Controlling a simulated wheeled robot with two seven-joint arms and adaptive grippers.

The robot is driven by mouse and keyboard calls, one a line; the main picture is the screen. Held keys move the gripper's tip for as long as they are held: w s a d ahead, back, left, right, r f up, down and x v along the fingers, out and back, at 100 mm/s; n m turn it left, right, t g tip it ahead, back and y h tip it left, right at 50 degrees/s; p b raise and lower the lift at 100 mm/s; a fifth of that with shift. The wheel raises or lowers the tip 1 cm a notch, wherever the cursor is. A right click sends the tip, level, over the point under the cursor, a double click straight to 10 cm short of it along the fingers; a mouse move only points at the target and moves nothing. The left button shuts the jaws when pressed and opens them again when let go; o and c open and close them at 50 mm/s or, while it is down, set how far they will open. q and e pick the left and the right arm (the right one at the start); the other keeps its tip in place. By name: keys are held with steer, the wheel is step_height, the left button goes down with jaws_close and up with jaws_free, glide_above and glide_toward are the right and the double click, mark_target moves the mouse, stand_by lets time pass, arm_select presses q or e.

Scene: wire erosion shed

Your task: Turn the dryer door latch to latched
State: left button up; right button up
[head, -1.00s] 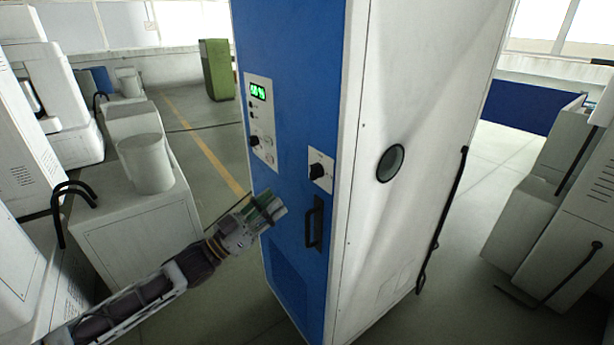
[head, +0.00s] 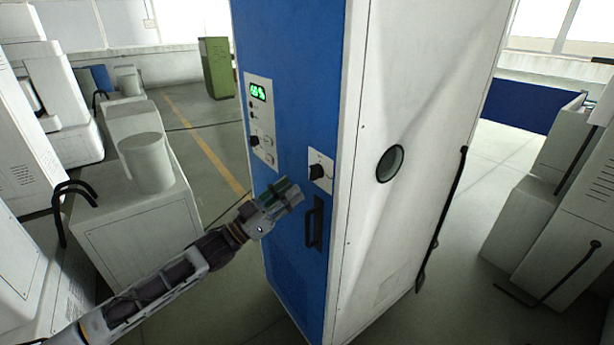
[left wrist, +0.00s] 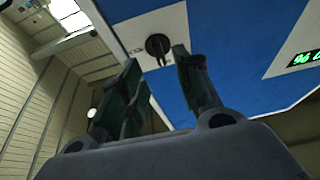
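The dryer is a tall cabinet with a blue front (head: 290,95) and a white side. Its door latch is a black knob (head: 317,172) on a small white plate, above a black bar handle (head: 314,224). In the left wrist view the knob (left wrist: 158,46) shows beyond the fingertips, near the middle top. My left gripper (head: 288,191) is just left of and below the knob, apart from it. Its two fingers (left wrist: 160,65) stand apart with nothing between them. My right gripper is not in view.
A control panel (head: 260,121) with a green display and small knobs sits left of the latch plate. White machines (head: 130,215) stand at the left, and more cabinets (head: 560,220) at the right. A green bin (head: 217,68) stands behind. Open floor lies between.

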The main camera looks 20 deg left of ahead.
mark_target(310, 174)
arm_select(q)
steer(key=shift+p+x, duration=0.6)
steer(key=shift+x, duration=2.75)
steer(key=shift+c, duration=0.2)
steer(key=shift+r, duration=0.1)
jaws_close()
